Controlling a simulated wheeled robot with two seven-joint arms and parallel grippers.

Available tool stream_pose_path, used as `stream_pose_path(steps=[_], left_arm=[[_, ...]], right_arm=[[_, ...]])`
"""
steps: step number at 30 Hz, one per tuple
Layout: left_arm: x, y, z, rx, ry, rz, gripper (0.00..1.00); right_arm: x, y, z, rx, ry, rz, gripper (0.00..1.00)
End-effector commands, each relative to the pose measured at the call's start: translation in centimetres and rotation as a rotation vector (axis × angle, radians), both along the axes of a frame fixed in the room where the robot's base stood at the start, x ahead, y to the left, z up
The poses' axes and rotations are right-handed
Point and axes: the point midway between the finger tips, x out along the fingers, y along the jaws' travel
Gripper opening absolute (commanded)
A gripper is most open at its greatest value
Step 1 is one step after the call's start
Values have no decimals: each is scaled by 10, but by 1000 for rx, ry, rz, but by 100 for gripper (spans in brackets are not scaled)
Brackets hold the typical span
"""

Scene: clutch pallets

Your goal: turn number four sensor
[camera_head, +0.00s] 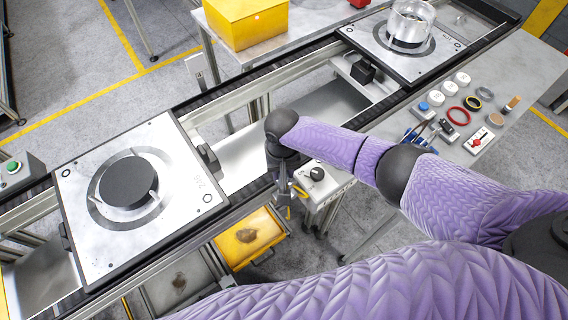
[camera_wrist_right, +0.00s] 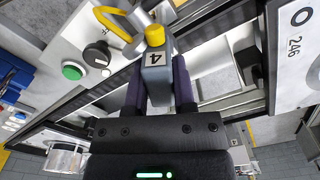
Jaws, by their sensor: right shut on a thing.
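The number four sensor (camera_wrist_right: 155,75) is a grey block with a "4" label and a yellow cap (camera_wrist_right: 155,35) in the right wrist view. My right gripper (camera_wrist_right: 158,92) is shut on it, with one dark finger on each side of the block. A bent yellow piece and a metal part show beside the cap. In the head view, my right gripper (camera_head: 284,188) points down at the near conveyor edge, and the sensor is too small and hidden there to make out. My left gripper is not in view.
A control box with a black knob (camera_head: 317,173) and a green button (camera_wrist_right: 73,70) is close beside the sensor. A pallet (camera_head: 75,205) with a black disc is on the conveyor at left. Another pallet (camera_head: 360,38) is at upper right. A yellow bin (camera_head: 235,255) is below.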

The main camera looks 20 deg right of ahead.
Motion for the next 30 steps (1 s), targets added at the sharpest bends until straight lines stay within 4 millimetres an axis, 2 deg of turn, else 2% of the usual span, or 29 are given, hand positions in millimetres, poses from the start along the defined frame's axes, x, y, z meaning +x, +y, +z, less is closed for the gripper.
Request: stream_pose_path(steps=[3,12,29,30], left_arm=[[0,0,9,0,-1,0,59],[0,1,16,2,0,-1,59],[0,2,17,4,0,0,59],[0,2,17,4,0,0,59]], right_arm=[[0,1,2,1,1,-72,0],[1,2,1,0,-1,-185,0],[2,2,0,-2,-3,-210,0],[2,2,0,-1,-3,-210,41]])
